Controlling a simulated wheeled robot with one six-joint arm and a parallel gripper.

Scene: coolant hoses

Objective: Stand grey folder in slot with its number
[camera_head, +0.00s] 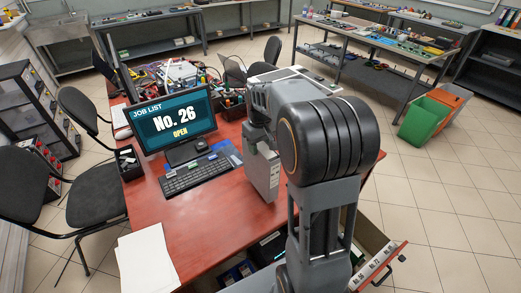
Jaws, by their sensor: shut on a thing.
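The grey folder (262,174) hangs upright from my gripper (259,146), over the right part of the red desk (215,225). My gripper is shut on the folder's upper part; my arm hides part of the grip. An open drawer (385,262) stands out at the desk's lower right, with white number labels along its front edge. A monitor (178,120) on the desk reads "JOB LIST No. 26 OPEN".
A keyboard (200,174) lies before the monitor. White paper (146,260) lies at the desk's front left. Dark folders (267,247) show low by my arm. Chairs (95,195) stand at left. Green (424,118) and orange bins stand at right; floor there is clear.

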